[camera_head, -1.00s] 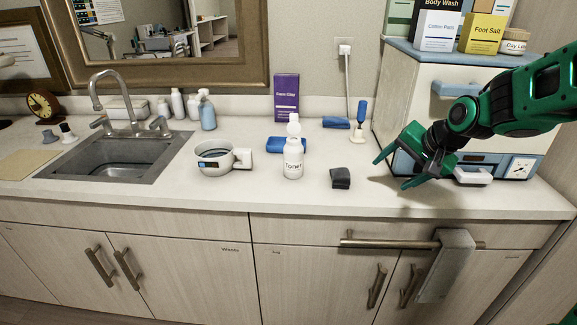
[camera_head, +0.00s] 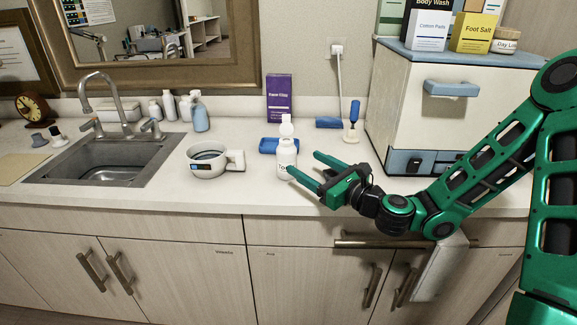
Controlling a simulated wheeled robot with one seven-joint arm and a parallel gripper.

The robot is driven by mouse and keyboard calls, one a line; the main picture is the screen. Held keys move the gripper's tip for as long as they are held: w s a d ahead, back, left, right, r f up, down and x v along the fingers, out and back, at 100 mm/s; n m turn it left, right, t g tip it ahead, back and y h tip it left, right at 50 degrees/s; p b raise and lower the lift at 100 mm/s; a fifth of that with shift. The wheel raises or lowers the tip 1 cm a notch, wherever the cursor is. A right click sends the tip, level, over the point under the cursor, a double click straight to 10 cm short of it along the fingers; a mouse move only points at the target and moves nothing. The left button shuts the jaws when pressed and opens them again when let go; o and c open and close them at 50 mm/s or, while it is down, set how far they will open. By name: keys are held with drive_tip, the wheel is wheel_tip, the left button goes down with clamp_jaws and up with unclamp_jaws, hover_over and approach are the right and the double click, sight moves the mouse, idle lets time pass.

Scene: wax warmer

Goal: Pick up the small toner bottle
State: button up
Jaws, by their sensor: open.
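The toner bottle (camera_head: 285,155) is small and white with a white cap. It stands upright on the counter in the middle of the head view, and my gripper partly covers its label. My gripper (camera_head: 303,164) reaches in from the right with its two green fingers spread and pointing left at the bottle. The near finger's tip overlaps the lower part of the bottle in the picture. The far finger's tip is to the right of the bottle. I cannot tell whether a finger touches it. Nothing is held between the fingers.
A white wax warmer pot (camera_head: 207,161) with a handle stands left of the bottle. A blue item (camera_head: 270,145) lies just behind it, and a purple box (camera_head: 279,98) stands farther back. A white cabinet (camera_head: 440,110) stands at the right. The sink (camera_head: 110,160) is at the left.

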sight(286, 150)
drive_tip(key=shift+d+m, duration=0.1)
drive_tip(key=shift+m, duration=0.4)
drive_tip(key=shift+w, duration=0.2)
drive_tip(key=x, duration=1)
drive_tip(key=shift+c, duration=0.3)
drive_tip(key=c, duration=1.3)
